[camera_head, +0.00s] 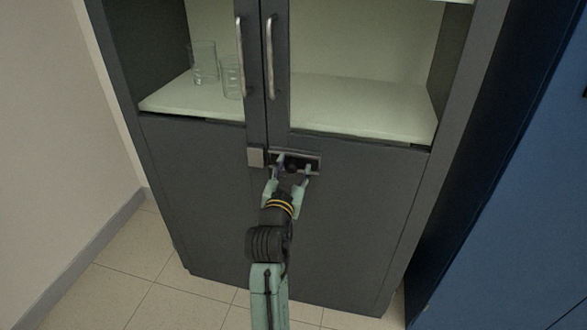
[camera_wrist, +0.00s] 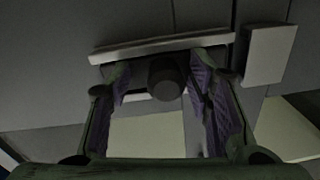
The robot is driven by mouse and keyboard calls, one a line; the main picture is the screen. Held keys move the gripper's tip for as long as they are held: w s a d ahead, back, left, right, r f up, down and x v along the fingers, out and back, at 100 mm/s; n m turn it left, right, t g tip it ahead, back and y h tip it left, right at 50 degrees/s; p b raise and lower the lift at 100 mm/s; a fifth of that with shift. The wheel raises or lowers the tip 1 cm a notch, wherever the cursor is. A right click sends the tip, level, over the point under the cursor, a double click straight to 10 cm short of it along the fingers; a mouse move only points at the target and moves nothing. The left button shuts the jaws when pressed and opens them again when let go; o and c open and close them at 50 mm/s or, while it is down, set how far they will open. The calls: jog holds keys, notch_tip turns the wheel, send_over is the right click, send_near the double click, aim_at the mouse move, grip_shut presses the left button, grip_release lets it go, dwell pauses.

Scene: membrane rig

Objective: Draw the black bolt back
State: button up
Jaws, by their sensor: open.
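The black bolt's round knob (camera_wrist: 164,78) shows in the wrist view, in front of a metal bolt plate (camera_wrist: 118,54). The bolt's shaft is mostly hidden.
Two upright door handles (camera_head: 269,57) are above the bolt. Clear glasses (camera_head: 204,64) stand on the pale shelf (camera_head: 350,108) behind the doors. A blue cabinet (camera_head: 510,200) is at the right and a wall (camera_head: 45,120) at the left.

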jog(key=v, duration=1.2)
jog(key=shift+a+r, duration=0.1)
